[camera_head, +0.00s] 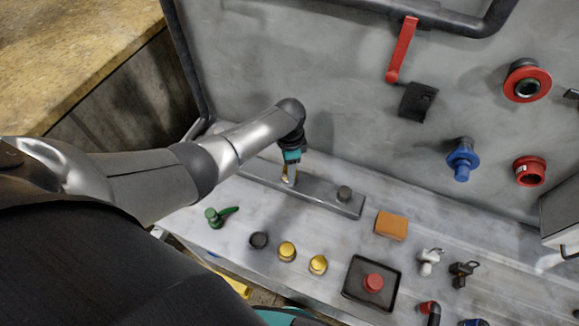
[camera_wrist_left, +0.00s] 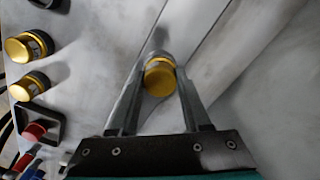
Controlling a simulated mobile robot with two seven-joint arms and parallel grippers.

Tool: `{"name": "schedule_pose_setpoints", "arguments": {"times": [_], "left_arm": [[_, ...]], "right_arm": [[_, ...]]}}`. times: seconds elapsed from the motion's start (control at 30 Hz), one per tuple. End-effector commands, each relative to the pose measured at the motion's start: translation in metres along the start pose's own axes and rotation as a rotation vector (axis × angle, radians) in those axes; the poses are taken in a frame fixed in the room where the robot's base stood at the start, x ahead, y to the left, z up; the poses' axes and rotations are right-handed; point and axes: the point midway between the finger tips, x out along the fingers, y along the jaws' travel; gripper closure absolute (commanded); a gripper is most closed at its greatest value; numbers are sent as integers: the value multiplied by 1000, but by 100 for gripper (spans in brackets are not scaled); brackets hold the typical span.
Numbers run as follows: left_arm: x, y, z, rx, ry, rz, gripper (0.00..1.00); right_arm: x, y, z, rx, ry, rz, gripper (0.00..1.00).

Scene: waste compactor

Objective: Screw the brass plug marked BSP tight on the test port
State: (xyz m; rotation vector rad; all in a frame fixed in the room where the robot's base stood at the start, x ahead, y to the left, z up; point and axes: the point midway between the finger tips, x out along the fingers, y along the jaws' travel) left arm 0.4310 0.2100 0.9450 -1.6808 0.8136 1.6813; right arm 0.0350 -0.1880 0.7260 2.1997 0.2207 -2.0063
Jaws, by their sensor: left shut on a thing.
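My left gripper (camera_head: 288,178) points down at the left part of a long grey bar (camera_head: 310,197) on the bench. It is shut on a yellow brass plug (camera_wrist_left: 160,77), which shows between its two fingers in the left wrist view. A sliver of this plug also shows in the head view (camera_head: 285,171). I cannot read a mark on it, nor tell whether it sits on a port beneath. Two more brass plugs, a left one (camera_head: 287,251) and a right one (camera_head: 318,264), stand on the bench. My right gripper's fingers are not in view.
On the bench are a dark cap (camera_head: 259,240), a green-handled valve (camera_head: 219,216), an orange block (camera_head: 391,226) and a black tray (camera_head: 354,290) holding a red knob (camera_head: 373,283). The grey wall (camera_head: 310,80) rises behind.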

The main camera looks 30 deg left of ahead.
Motion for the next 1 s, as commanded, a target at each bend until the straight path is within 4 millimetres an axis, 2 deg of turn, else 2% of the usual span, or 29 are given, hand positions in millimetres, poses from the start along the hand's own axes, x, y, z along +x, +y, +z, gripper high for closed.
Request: {"name": "schedule_pose_setpoints", "arguments": {"times": [0.23,0.27,0.53,0.73,0.8,1.0], "left_arm": [[0,0,0,13,1,0,100],[0,0,0,12,1,0,50],[0,0,0,11,0,0,20],[0,0,0,10,0,0,18],[0,0,0,10,0,1,22],[0,0,0,8,0,1,22]], "right_arm": [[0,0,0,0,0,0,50],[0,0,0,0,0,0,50],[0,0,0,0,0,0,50],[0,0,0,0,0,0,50],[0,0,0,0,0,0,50],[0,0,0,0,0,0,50]]}}
